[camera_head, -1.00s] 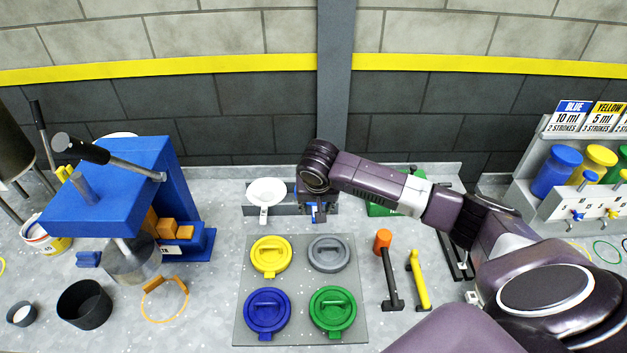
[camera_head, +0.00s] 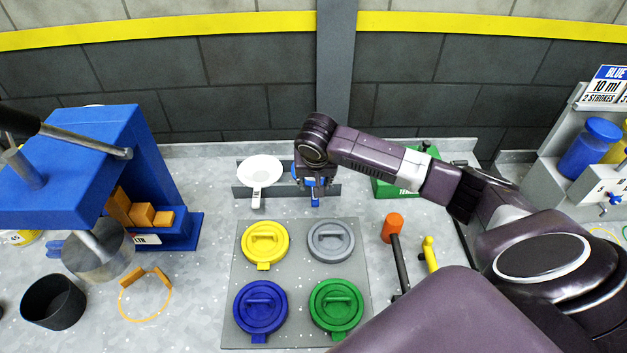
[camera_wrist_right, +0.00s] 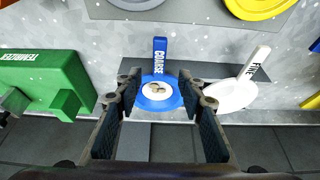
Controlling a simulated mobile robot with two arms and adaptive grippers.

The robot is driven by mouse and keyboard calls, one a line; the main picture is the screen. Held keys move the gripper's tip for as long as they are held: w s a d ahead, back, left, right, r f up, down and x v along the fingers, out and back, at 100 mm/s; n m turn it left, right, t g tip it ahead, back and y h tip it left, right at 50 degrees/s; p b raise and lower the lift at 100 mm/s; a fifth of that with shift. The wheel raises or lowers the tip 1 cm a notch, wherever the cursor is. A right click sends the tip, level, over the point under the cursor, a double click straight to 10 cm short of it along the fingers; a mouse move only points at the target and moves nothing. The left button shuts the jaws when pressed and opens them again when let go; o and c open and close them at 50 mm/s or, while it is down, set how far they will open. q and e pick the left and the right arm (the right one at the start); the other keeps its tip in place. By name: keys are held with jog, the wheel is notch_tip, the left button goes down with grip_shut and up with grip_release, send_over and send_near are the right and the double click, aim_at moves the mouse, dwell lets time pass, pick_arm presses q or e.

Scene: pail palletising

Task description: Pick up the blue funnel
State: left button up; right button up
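The blue funnel (camera_wrist_right: 159,92) is labelled COARSE and shows in the right wrist view. Its handle points away from my gripper and its round bowl lies between the fingers. In the head view only a little of the blue funnel (camera_head: 316,189) shows below my wrist, in a grey rack at the back of the bench. My right gripper (camera_wrist_right: 159,82) is open, with one finger on each side of the bowl. I cannot tell whether the fingers touch the rim. My left gripper is not in view.
A white funnel (camera_head: 260,170) labelled FINE sits beside the blue one in the rack (camera_head: 243,192). A green box (camera_head: 385,187) stands to the right. Coloured lids lie on a grey mat (camera_head: 229,277) in front. A blue press (camera_head: 150,160) stands at left.

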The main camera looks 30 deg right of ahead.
aim_at(314, 183)
jog(key=shift+w+d+f, duration=0.1)
jog(key=shift+f, duration=0.55)
jog(key=shift+x, duration=0.9)
jog(key=shift+w+d+f+p, duration=0.3)
jog(key=shift+f+p, duration=0.15)
jog(key=shift+f, duration=0.1)
jog(key=x, duration=0.3)
jog(key=shift+w+f+p, duration=0.1)
jog(key=shift+w+p, duration=0.1)
jog(key=shift+p, duration=0.2)
jog(key=shift+w+d+f, duration=0.15)
jog(key=shift+f, duration=0.35)
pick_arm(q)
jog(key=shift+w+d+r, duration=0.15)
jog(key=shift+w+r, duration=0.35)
pick_arm(e)
jog(key=shift+c, duration=0.3)
grip_shut()
